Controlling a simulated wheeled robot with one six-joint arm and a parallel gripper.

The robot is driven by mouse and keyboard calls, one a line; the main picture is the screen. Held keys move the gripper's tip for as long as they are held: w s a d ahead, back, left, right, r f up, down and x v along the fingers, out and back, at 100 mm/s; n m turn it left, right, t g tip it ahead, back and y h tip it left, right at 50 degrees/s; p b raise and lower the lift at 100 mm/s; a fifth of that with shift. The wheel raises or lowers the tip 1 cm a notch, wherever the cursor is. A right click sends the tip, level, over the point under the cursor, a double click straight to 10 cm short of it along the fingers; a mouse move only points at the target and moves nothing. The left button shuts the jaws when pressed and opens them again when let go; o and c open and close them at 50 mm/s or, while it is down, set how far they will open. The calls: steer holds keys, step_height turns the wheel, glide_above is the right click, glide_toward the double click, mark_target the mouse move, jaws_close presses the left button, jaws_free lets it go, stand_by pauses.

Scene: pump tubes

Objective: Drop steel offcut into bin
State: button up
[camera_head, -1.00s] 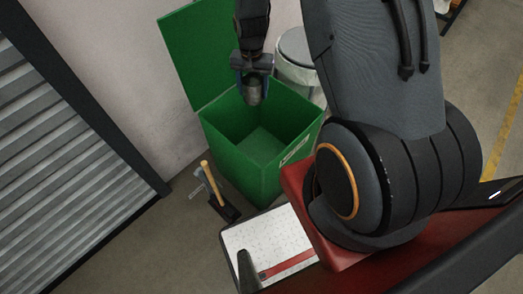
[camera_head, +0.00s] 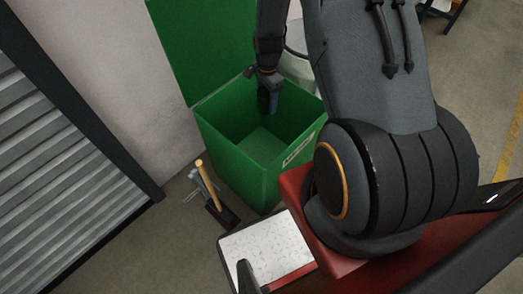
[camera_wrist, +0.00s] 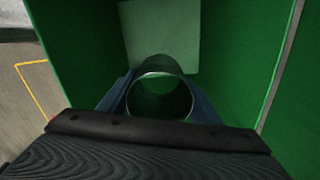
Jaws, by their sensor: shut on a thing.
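The green bin (camera_head: 230,165) stands open with its lid raised at the back. My gripper (camera_head: 268,100) points down into the bin's mouth, near its back right part. In the wrist view my gripper (camera_wrist: 160,108) has a blue finger on each side of the steel offcut (camera_wrist: 160,110), a short hollow tube seen end-on, and is shut on it. The bin's green walls (camera_wrist: 240,50) surround it there, with the paler floor beyond. In the head view the offcut is hidden by the gripper, or too dark to make out.
A pale round container (camera_head: 298,68) stands behind the bin's right side. A black holder (camera_head: 222,212) with a wooden-handled tool stands at its front left. A white tray (camera_head: 262,250) lies in front. A grey shutter (camera_head: 60,180) is at left.

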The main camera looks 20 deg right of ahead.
mark_target(267, 92)
steer(key=shift+f+b, duration=0.65)
steer(key=shift+f, duration=0.8)
steer(key=o, duration=1.2)
steer(key=shift+o, duration=0.2)
steer(key=shift+r, duration=0.15)
step_height(267, 92, up, 7)
steer(key=shift+r, duration=0.1)
steer(key=shift+r+b, duration=0.2)
steer(key=shift+b, duration=0.1)
